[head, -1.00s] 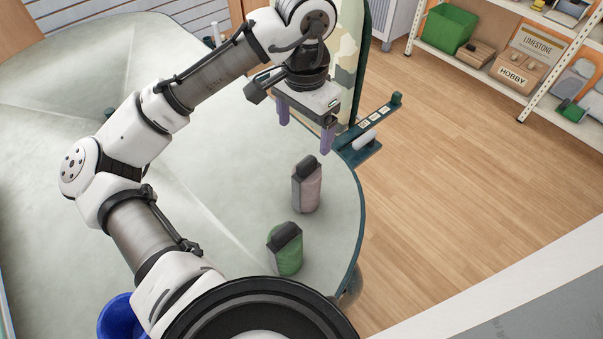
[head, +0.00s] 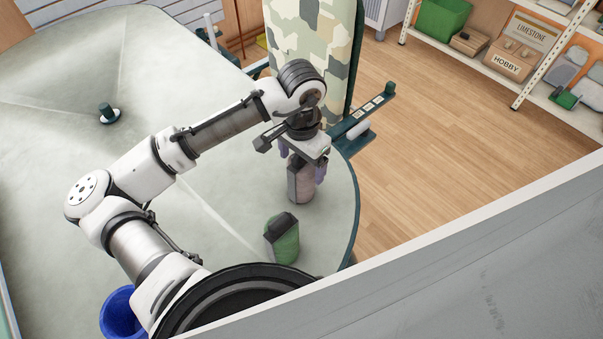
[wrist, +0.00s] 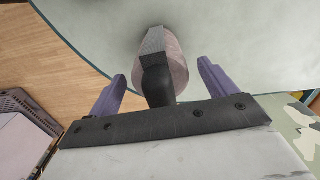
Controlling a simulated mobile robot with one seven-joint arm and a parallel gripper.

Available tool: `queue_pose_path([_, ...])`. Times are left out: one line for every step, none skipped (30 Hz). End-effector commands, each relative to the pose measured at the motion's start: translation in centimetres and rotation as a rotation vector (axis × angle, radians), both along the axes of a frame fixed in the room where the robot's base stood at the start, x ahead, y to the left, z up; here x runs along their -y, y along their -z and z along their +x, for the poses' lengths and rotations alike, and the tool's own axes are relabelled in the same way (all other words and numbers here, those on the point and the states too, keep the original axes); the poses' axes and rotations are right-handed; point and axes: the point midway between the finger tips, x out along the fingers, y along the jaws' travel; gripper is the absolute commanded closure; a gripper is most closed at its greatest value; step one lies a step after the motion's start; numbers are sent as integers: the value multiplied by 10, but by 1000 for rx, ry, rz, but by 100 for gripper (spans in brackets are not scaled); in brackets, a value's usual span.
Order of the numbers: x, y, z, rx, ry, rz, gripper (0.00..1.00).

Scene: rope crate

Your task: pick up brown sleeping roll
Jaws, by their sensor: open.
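The brown sleeping roll (head: 300,186), a pinkish-brown bundle with a dark top, stands upright near the right edge of the pale table (head: 222,215). My gripper (head: 304,168) is at its upper part, with the purple fingers apart on either side. In the wrist view the roll (wrist: 177,68) and its dark strap lie between the two open fingers (wrist: 160,82). A gap shows on both sides, and the fingers do not visibly touch it. The gripper's body hides the roll's top in the head view.
A green roll (head: 283,242) stands nearer, just below the brown one. A camouflage-patterned upright (head: 310,40) rises behind my gripper. A dark green bracket (head: 362,118) juts out at the table's right edge. A blue bucket (head: 118,312) is at lower left.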

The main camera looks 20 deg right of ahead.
Motion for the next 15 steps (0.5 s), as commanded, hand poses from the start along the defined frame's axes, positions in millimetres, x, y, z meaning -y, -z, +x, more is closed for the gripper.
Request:
queue_pose_path([0,1,0,0,0,0,16])
queue_pose_path([0,1,0,0,0,0,16])
queue_pose_path([0,1,0,0,0,0,16])
queue_pose_path([0,1,0,0,0,0,16])
queue_pose_path([0,1,0,0,0,0,16])
queue_pose_path([0,1,0,0,0,0,17])
queue_pose_path([0,1,0,0,0,0,21])
queue_pose_path([0,1,0,0,0,0,25])
queue_pose_path([0,1,0,0,0,0,30])
queue_pose_path([0,1,0,1,0,0,34])
queue_pose_path([0,1,0,1,-1,0,38])
queue_pose_path([0,1,0,1,-1,0,44])
queue_pose_path([0,1,0,1,-1,0,47])
queue_pose_path([0,1,0,1,-1,0,51])
queue_pose_path([0,1,0,1,-1,0,57])
